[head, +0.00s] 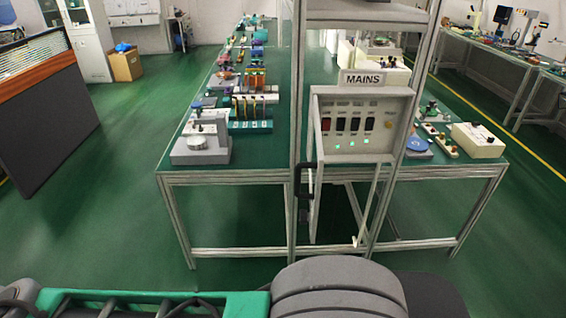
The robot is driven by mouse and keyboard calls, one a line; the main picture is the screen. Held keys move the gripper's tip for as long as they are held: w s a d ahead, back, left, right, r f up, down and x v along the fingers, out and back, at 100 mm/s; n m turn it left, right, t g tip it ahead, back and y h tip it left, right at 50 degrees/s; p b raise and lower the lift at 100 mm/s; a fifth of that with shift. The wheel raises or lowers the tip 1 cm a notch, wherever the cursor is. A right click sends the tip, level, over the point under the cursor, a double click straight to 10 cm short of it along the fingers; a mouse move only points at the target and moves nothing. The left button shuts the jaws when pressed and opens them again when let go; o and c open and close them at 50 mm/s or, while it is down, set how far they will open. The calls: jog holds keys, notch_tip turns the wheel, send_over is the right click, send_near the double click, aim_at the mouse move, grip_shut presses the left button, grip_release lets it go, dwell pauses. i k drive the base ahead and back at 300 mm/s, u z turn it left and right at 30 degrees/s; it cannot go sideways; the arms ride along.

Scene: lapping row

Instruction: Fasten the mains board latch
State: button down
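The mains board (352,148) is a pale grey box mounted on an aluminium frame, under a white sign (362,78) reading MAINS. Its face shows a red switch, several dark switches, lit green lamps and a yellow button. A thin pale-framed panel (314,205) stands at the board's left side and hangs below it; it looks like a door swung out toward me, but I cannot be sure. A black handle-like part (303,180) is at its left edge, possibly the latch.
A long green-topped bench (196,170) runs behind the frame, carrying fixtures and small parts. A white box (478,140) sits on its right end. A dark partition (45,120) stands at left. Green floor is clear left of the bench and in front of it.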

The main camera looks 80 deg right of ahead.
aim_at(304, 217)
jog(key=z, duration=2.9)
jog(key=k, duration=0.55)
jog(key=u, duration=1.45)
jog(key=i, duration=0.95)
jog(key=z, duration=0.45)
